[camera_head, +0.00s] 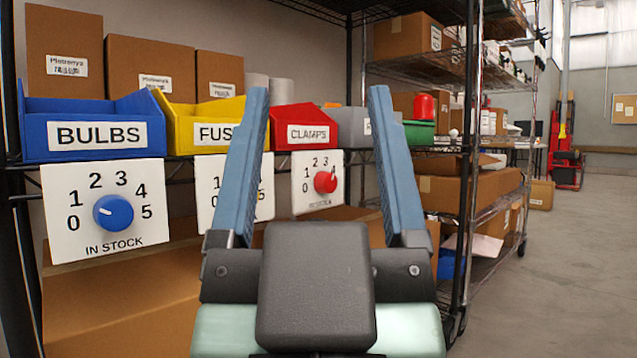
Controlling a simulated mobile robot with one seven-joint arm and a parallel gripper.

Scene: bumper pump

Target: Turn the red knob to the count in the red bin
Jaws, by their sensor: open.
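The red bin (297,116) labelled CLAMPS sits on the shelf. Its inside is hidden, so I cannot see what it holds. Below it hangs a white dial plate (308,203) with the red knob (325,182) and printed numbers; 0 to 4 can be made out around the knob. The knob's pointer is too small to read. My gripper (319,95) is open and empty, its two blue fingers reaching up the picture. The knob shows between the fingers, beyond them and untouched. The left finger covers part of the neighbouring yellow bin and its plate.
To the left are a blue BULBS bin (95,125) with a blue knob (113,212), and a yellow bin (190,118) with a partly covered plate. A grey bin (350,128) is right of the red one. Wire racks hold cartons; open floor (575,270) lies at right.

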